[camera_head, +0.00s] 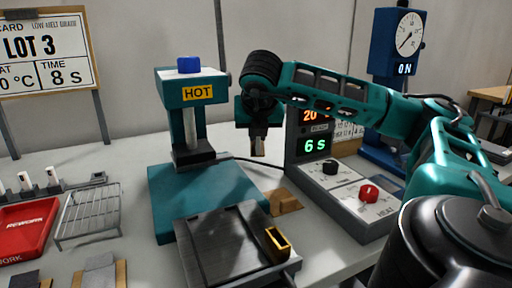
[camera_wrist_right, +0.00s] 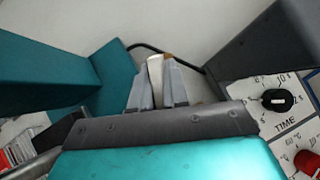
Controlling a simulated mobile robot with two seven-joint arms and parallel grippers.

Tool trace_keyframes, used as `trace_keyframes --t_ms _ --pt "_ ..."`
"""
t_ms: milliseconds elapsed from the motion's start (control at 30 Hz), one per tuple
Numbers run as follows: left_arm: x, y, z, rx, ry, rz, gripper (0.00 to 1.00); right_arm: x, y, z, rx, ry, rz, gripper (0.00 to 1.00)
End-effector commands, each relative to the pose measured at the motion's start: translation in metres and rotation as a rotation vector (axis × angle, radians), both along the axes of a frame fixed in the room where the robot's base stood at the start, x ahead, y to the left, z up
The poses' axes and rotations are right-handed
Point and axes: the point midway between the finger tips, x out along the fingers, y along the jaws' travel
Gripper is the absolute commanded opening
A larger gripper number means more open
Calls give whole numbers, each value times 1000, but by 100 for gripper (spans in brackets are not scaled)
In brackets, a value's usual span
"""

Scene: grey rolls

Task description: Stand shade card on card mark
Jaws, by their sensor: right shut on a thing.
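My right gripper (camera_head: 258,150) hangs above the back of the table, between the teal press and the control box. In the right wrist view my right gripper (camera_wrist_right: 156,78) is shut on a thin pale piece (camera_wrist_right: 155,72) with a brownish end, seen nearly edge-on; it fits the shade card. I cannot make out a card mark for certain in either view. My left gripper is not in view.
The teal press (camera_head: 190,88) labelled HOT stands left of my gripper. The control box (camera_head: 350,200) with black and red knobs is right. A dark plate (camera_head: 220,245), a tan half-round block (camera_head: 287,202), a wire rack (camera_head: 88,212) and a red tray (camera_head: 25,228) occupy the table.

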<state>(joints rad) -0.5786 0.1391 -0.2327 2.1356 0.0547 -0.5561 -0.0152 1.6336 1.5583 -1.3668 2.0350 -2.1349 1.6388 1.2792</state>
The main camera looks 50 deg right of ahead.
Motion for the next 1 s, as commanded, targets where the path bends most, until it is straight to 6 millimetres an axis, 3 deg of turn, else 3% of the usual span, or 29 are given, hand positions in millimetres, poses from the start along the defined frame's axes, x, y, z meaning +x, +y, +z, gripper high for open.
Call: trace_keyframes --t_ms 167,200,300,533,633,733,1000 --pt "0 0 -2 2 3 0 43 26 -32 0 2 -2 -2 0" --pt "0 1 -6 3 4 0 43 28 -35 -8 0 2 0 0" --pt "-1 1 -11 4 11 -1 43 30 -38 -27 0 2 2 0" --pt "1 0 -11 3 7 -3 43 34 -42 -45 0 2 2 0" --pt "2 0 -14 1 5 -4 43 36 -46 -62 1 2 0 0" --pt "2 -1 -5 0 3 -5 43 42 -50 -52 70 47 -4 0" --pt "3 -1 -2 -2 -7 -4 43 48 -59 -53 229 180 -1 0"
